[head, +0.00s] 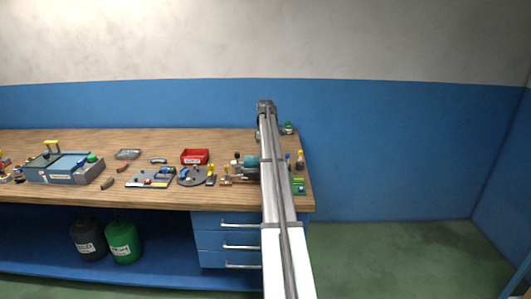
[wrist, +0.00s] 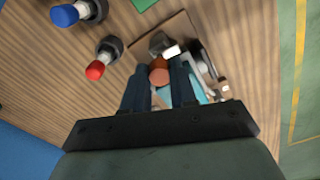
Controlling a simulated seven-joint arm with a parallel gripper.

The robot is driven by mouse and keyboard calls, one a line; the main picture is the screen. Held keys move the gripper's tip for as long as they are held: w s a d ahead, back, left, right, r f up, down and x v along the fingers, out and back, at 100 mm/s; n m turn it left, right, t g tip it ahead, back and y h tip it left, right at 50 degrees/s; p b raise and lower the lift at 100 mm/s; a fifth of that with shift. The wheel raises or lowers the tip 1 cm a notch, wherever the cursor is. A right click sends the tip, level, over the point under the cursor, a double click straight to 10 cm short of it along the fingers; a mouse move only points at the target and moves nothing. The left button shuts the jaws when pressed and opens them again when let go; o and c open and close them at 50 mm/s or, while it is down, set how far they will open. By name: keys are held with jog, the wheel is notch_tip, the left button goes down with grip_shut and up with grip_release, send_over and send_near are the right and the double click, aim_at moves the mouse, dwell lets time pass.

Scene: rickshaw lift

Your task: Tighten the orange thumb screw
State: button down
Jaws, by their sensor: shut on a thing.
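In the wrist view the orange thumb screw (wrist: 158,75) shows as a small round orange-brown head between the dark fingers of my gripper (wrist: 158,84). The fingers stand on either side of it and are closed on it. It sits over a small brown plate (wrist: 180,28) carrying grey, white and light-blue parts, partly covered by my fingers. In the head view my arm runs up over the right end of the bench, and I cannot make out the screw or the fingertips there.
Near my gripper stand a red-capped (wrist: 97,69) and a blue-capped (wrist: 66,15) item. The wooden bench (head: 130,195) also holds a red bin (head: 194,156), a round grey plate (head: 188,181) and a blue-grey box (head: 50,171). Blue drawers (head: 215,242) are below.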

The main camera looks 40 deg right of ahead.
jog(key=shift+m, duration=0.3)
jog(key=m, duration=0.3)
jog(key=shift+m, duration=0.3)
jog(key=m, duration=0.4)
jog(key=shift+m, duration=0.3)
jog(key=m, duration=0.4)
jog(key=shift+m, duration=1.8)
jog(key=c, duration=0.9)
grip_release()
jog(key=shift+r, duration=0.1)
